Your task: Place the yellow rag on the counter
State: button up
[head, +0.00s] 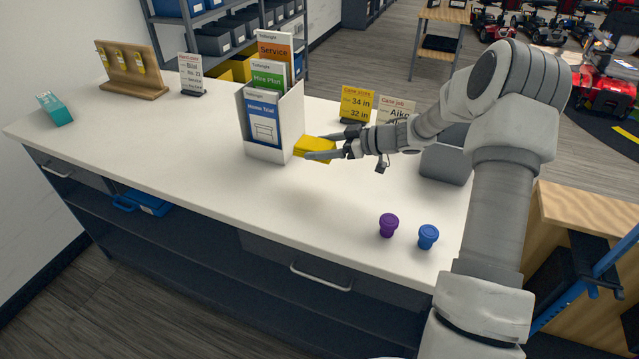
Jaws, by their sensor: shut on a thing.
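The yellow rag (314,148) is a small folded yellow block between the fingers of my gripper (322,147). My gripper is shut on it, reaching in from the right. The rag is over the white counter (200,160), just right of the brochure holder; a soft shadow lies on the counter in front of it. I cannot tell whether the rag touches the counter or the holder.
A white brochure holder (272,152) stands left of my gripper. Purple (388,225) and blue (428,236) capped items stand near the front right edge. Sign cards (356,104) and a grey box (446,162) are at the right.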

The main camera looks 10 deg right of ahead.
send_over(325, 201)
jog(key=f, duration=0.4)
jog(key=shift+w, duration=0.4)
jog(key=shift+f, duration=1.95)
jog(key=shift+b, duration=0.3)
jog(key=shift+f, duration=0.2)
jog(key=shift+s+f, duration=0.25)
jog(key=shift+f, duration=0.2)
jog(key=o, duration=1.2)
jog(key=shift+s+f+b, duration=0.1)
jog(key=shift+f+b, duration=0.05)
jog(key=shift+b, duration=0.15)
jog(key=shift+c, duration=0.2)
jog(key=shift+r, duration=0.2)
jog(key=v, duration=0.8)
jog(key=r+p+v, duration=0.1)
jog(key=v, duration=0.3)
jog(key=shift+w+d+r, duration=0.1)
jog(key=shift+w, duration=0.2)
